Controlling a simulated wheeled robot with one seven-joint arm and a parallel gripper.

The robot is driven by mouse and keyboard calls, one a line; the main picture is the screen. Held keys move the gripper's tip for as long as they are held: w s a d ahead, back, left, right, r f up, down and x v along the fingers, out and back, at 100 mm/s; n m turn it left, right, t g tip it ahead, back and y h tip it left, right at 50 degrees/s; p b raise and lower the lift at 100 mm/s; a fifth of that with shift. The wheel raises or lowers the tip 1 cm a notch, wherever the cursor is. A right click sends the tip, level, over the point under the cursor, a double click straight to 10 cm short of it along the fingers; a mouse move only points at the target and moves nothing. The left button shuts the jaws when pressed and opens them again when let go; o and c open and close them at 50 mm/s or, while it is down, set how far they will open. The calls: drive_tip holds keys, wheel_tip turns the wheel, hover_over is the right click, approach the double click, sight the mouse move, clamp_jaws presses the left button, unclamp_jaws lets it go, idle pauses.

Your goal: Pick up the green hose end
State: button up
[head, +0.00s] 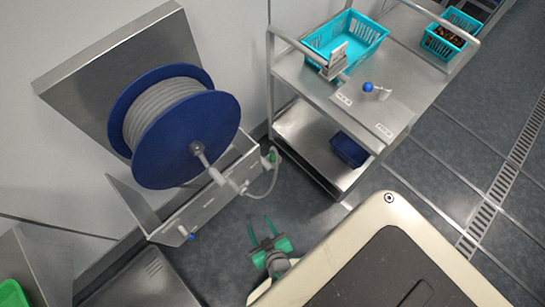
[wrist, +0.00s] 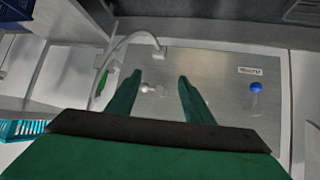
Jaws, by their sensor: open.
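The green hose end (head: 272,156) sits at the right end of a steel wall bracket, below the blue hose reel (head: 214,128). A thin grey hose loops down from it. In the wrist view the green hose end (wrist: 102,82) shows at left, just outside my left finger and partly hard to make out. My gripper (head: 261,228) is open and empty, with its green fingers pointing toward the bracket, below the hose end in the head view. In the wrist view my gripper (wrist: 159,78) faces the bracket plate, with the hose end outside its jaws.
The bracket (head: 205,207) carries a small label and a blue knob (wrist: 256,87). A steel trolley (head: 315,78) at right holds a turquoise basket (head: 345,40) and another blue knob (head: 367,87); a dark blue bin (head: 349,149) stands on its lower shelf. Floor between bracket and trolley is clear.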

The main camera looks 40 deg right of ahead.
drive_tip(key=w+d+f+y, duration=0.1)
drive_tip(key=w+d+f, duration=0.4)
drive_tip(key=d+f, duration=0.15)
drive_tip(key=n+t+y, duration=0.2)
drive_tip(key=t+y, duration=0.1)
drive_tip(key=t, duration=0.1)
approach(275, 156)
drive_tip(key=x, duration=0.2)
drive_tip(key=f+x, duration=0.1)
drive_tip(key=x, duration=0.2)
drive_tip(key=shift+s+a, duration=0.2)
drive_tip(key=shift+w+d+r+n+t, duration=0.1)
drive_tip(key=shift+w+d+n+t, duration=0.1)
drive_tip(key=shift+d+n+t, duration=0.1)
drive_tip(key=d+x, duration=0.1)
drive_tip(key=x, duration=0.9)
drive_tip(key=shift+w+a, duration=0.15)
drive_tip(key=shift+a, duration=0.2)
clamp_jaws()
